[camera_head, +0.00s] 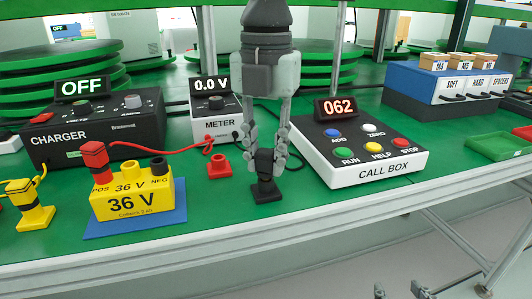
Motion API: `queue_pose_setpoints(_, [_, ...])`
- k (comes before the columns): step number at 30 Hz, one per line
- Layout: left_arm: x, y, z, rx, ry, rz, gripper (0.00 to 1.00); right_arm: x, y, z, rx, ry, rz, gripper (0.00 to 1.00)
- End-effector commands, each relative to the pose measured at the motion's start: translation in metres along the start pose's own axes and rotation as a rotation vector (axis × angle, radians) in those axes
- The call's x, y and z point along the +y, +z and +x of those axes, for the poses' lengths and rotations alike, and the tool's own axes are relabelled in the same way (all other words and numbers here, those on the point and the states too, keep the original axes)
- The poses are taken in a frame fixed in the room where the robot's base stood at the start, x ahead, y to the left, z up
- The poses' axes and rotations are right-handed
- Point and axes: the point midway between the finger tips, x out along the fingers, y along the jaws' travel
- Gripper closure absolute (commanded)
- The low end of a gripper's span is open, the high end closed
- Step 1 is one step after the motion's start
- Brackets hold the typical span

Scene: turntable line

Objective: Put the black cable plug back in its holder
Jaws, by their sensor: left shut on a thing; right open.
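My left gripper (265,155) comes down from the top centre with its fingers shut around the black plug (264,160). The black holder (268,194) stands on the green table directly below the plug. Plug and holder overlap in the picture, and I cannot tell whether the plug is seated in it or just above it. The plug's cable is mostly hidden behind the gripper. My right gripper (398,291) shows only as two spread fingertips at the bottom edge, open and in front of the table.
Left of the plug are an empty red holder (221,165) and a yellow 36 V battery (132,198) with a red plug (94,155) on it. Behind stand the charger (60,148) and meter (205,128). The call box (360,150) is close on the right.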

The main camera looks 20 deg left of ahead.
Motion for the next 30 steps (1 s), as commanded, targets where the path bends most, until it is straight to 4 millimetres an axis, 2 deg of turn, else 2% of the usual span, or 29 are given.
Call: queue_pose_setpoints(30, [-0.0001,0.0,0.0077,0.0,0.0,0.0,0.99,-0.0005,0.0068,0.0026,0.0,0.0,0.0,0.52])
